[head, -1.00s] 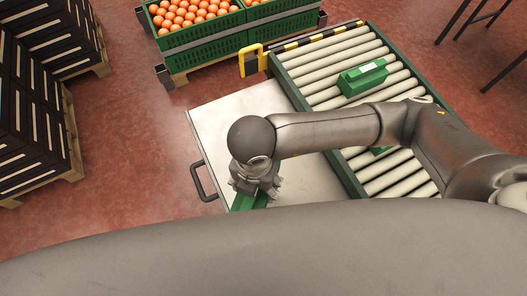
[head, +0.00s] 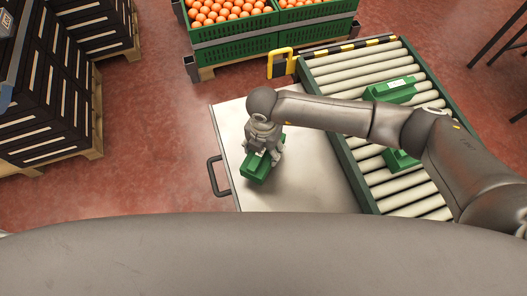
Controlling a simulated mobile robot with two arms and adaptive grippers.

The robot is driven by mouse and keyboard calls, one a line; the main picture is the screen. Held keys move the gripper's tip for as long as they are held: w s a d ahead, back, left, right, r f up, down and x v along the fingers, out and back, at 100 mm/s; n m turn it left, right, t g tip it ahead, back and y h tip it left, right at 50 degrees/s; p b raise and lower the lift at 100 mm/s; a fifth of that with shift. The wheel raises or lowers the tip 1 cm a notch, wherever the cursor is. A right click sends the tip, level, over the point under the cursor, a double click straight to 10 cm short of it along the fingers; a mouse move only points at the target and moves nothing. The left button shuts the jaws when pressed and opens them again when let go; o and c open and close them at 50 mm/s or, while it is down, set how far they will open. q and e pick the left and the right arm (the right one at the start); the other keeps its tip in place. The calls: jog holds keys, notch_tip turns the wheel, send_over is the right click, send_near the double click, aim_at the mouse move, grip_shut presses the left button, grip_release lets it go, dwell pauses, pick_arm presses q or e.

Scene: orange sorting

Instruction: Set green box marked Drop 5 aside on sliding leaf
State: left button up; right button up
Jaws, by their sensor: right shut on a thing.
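A green box (head: 255,172) is at the left part of the pale sliding leaf (head: 315,185), near its handle side. My right gripper (head: 264,152) is shut on the green box from above and hides part of it. I cannot tell whether the box touches the leaf, and no marking on it can be read. My left gripper is not in view.
The roller conveyor (head: 345,72) to the right carries a green box (head: 390,91) and another (head: 400,160), partly behind my arm. Green crates of oranges (head: 232,45) stand behind. Stacked black crates (head: 50,110) are at left. Bare leaf lies right of the held box.

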jog(key=shift+w+f, duration=0.15)
jog(key=shift+f, duration=0.75)
jog(key=shift+w+f, duration=0.1)
jog(key=shift+f, duration=0.75)
jog(key=shift+f, duration=0.2)
jog(key=o, duration=1.2)
jog(key=shift+r, duration=0.25)
notch_tip(320, 180, up, 12)
jog(key=shift+f, duration=0.1)
